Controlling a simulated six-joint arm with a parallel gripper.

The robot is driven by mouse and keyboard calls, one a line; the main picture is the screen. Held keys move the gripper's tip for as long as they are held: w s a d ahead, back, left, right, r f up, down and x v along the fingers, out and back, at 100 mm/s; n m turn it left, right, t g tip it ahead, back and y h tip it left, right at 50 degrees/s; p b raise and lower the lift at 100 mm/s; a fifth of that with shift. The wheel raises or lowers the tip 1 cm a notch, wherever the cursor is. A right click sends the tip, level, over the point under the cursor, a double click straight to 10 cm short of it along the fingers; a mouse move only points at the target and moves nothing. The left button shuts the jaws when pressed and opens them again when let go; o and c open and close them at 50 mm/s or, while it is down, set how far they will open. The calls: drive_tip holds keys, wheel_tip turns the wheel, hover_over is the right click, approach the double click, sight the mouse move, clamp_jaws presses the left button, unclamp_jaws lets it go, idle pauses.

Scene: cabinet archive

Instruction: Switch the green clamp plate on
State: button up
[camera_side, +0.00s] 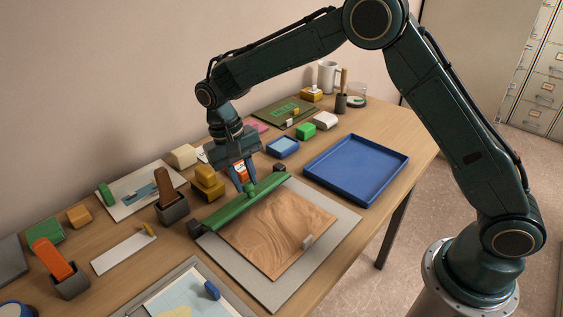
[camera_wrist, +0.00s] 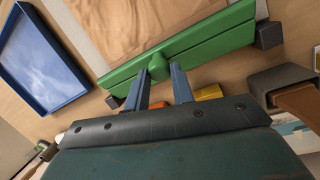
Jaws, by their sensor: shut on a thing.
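The green clamp plate (camera_side: 230,207) is a long green bar with a round knob in its middle. It spans between dark end blocks along the back edge of a grey board (camera_side: 335,230) that bears a wood-grain sheet (camera_side: 275,232). It also shows in the wrist view (camera_wrist: 212,43), with its knob (camera_wrist: 158,68) between my fingers. My gripper (camera_side: 247,188) reaches down from above and is shut on the knob; its blue fingers show in the wrist view (camera_wrist: 160,78). The plate's exact tilt is hard to tell.
A blue tray (camera_side: 357,192) lies to the right of the board. An orange lever in a dark holder (camera_side: 62,270) and a brown lever in a dark holder (camera_side: 172,207) stand to the left. Yellow blocks (camera_side: 207,187) stand close behind the clamp plate.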

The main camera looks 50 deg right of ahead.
drive_tip(key=shift+w+a+g, duration=0.15)
drive_tip(key=shift+w+g, duration=0.55)
drive_tip(key=shift+g, duration=0.2)
drive_tip(key=shift+r, duration=0.1)
drive_tip(key=o, duration=1)
drive_tip(key=shift+s, duration=0.2)
